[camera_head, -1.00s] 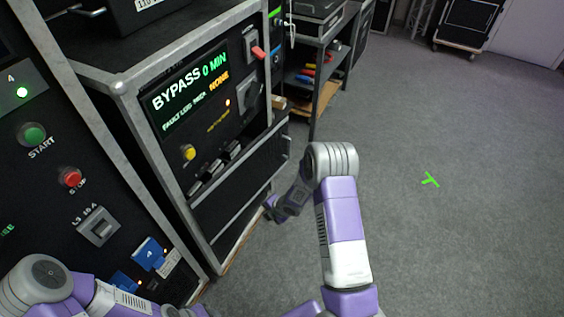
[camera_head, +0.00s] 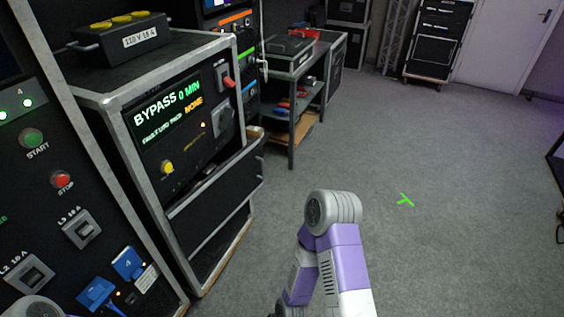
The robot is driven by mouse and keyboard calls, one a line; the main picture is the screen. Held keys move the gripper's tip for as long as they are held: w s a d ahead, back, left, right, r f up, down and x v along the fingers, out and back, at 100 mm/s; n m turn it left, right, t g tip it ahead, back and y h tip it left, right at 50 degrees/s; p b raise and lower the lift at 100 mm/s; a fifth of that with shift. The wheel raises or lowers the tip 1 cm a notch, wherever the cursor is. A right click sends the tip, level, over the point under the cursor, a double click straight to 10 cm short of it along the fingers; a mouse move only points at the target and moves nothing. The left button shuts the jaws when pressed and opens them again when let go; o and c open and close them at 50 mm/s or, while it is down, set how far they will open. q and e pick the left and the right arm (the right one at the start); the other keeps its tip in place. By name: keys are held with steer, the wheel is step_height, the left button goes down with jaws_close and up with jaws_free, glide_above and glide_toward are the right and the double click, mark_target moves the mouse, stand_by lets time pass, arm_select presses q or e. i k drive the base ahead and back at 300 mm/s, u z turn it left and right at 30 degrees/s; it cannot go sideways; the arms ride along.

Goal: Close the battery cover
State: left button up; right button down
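The battery cover appears to be the black panel with a pale top edge (camera_head: 218,192) on the lower front of the bypass cabinet (camera_head: 122,128). Its top edge stands out from the cabinet face, with a dark gap behind it, so it looks tilted outward. My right arm's elbow is in front and to the right of the cabinet, its forearm pointing down out of the picture. Neither gripper shows. Only a bit of my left arm shows at the bottom left corner.
A black box with yellow caps (camera_head: 110,35) sits on the cabinet. A breaker panel with start and stop buttons (camera_head: 61,180) stands at the left. A shelf cart (camera_head: 292,115) is behind. Open grey floor with a green mark (camera_head: 405,200) lies to the right.

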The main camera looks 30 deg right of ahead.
mark_target(195, 219)
steer(key=z, duration=1.25)
steer(key=i, duration=1.1)
steer(key=u, duration=1.8)
